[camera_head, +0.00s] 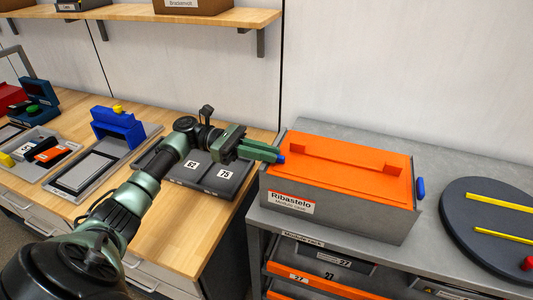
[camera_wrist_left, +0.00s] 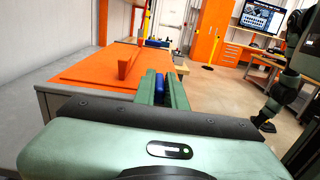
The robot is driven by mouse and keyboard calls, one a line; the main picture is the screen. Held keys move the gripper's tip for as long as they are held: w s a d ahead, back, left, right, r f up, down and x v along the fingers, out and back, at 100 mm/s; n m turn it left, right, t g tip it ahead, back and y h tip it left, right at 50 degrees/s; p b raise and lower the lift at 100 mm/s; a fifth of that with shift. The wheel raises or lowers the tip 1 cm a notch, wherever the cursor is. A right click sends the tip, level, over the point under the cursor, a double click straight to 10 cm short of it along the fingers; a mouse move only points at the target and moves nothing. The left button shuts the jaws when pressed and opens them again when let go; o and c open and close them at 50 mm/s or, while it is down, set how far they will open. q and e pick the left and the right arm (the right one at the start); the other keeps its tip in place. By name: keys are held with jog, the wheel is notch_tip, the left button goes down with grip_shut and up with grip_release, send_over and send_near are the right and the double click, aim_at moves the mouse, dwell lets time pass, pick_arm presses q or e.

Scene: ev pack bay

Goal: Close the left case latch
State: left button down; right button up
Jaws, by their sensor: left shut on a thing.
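The case labelled Ribastelo (camera_head: 335,218) is a grey box with an orange lid (camera_head: 340,165) lying on it. Its left latch is a small blue tab (camera_head: 281,159) at the left end, mostly hidden by my gripper. My left gripper (camera_head: 264,152) is shut on this latch. In the left wrist view the blue latch (camera_wrist_left: 160,86) shows between the two green fingers. A second blue latch (camera_head: 421,188) is at the case's right end, and nothing touches it. The left latch's exact angle is hard to tell. My right arm (camera_wrist_left: 285,88) shows at the right of the left wrist view; its jaw state is unclear.
The case stands on a grey module rack (camera_head: 300,238). A dark round turntable (camera_head: 470,225) with yellow strips is to the right. A wooden bench (camera_head: 180,222) on the left holds dark numbered modules (camera_head: 228,180) and a blue tool (camera_head: 118,126). A shelf (camera_head: 210,16) hangs above.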

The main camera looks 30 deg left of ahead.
pick_arm(q)
jog(key=shift+r, duration=0.15)
jog(key=c, duration=1.5)
grip_release()
jog(key=shift+o, duration=0.2)
jog(key=b+v, duration=0.2)
jog(key=v, duration=0.5)
jog(key=shift+a+b, duration=0.35)
